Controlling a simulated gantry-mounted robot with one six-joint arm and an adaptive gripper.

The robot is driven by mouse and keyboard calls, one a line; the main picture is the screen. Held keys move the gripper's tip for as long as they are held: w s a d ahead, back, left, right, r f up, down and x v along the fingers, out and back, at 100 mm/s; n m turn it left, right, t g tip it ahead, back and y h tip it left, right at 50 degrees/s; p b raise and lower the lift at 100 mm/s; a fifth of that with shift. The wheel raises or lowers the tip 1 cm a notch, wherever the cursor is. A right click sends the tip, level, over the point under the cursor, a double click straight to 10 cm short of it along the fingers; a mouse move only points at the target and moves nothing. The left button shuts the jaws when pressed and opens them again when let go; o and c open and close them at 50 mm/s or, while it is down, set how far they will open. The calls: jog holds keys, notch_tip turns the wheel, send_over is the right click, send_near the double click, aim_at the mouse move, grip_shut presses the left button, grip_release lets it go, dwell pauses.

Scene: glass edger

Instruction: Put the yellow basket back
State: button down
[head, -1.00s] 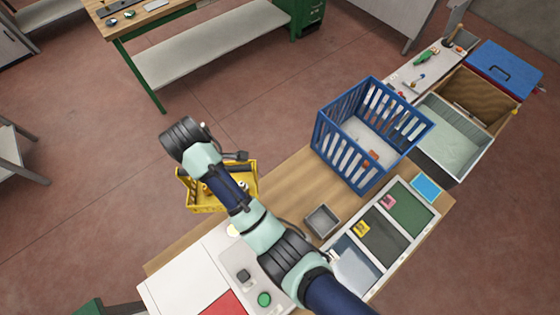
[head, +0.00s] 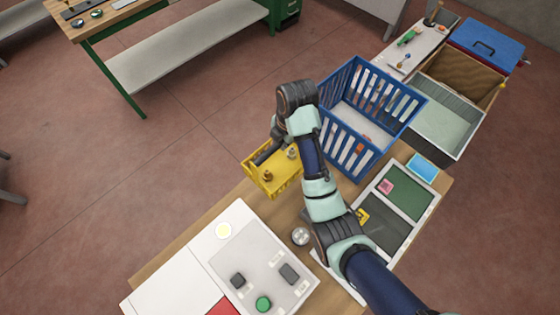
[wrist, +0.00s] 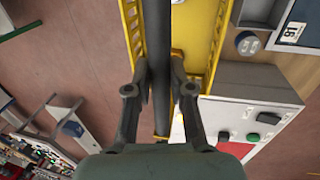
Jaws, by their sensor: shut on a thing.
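The yellow basket (head: 286,185) hangs from my gripper in the head view, over or beside the far edge of the wooden bench. A few small brass-coloured and pale items are inside it. In the wrist view its yellow wall (wrist: 215,50) shows on the right, with another yellow side on the left. My gripper (wrist: 160,92) is shut on the basket's dark handle bar (wrist: 160,55), which runs between the two fingers. In the head view my wrist partly hides the handle. I cannot tell the basket's exact height above the bench.
A blue slatted crate (head: 335,143) stands on the bench close to the basket's right. A white control panel (head: 205,265) with a green button is at the lower left. A small round metal piece (head: 300,236) lies between. Bare wood (head: 217,200) shows left of the basket.

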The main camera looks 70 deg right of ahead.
aim_at(282, 167)
notch_tip(282, 167, down, 20)
jog(key=b, duration=0.3)
dwell(0.3)
jog(key=c, duration=1.5)
grip_release()
jog(key=shift+f, duration=0.15)
jog(key=o, duration=0.5)
jog(key=shift+c, duration=0.2)
jog(key=r, duration=0.4)
jog(key=s+r+p, duration=0.1)
jog(key=r, duration=0.3)
jog(key=s+a+r, duration=0.1)
jog(key=r, duration=0.3)
jog(key=shift+r+p, duration=0.1)
jog(key=shift+p, duration=0.25)
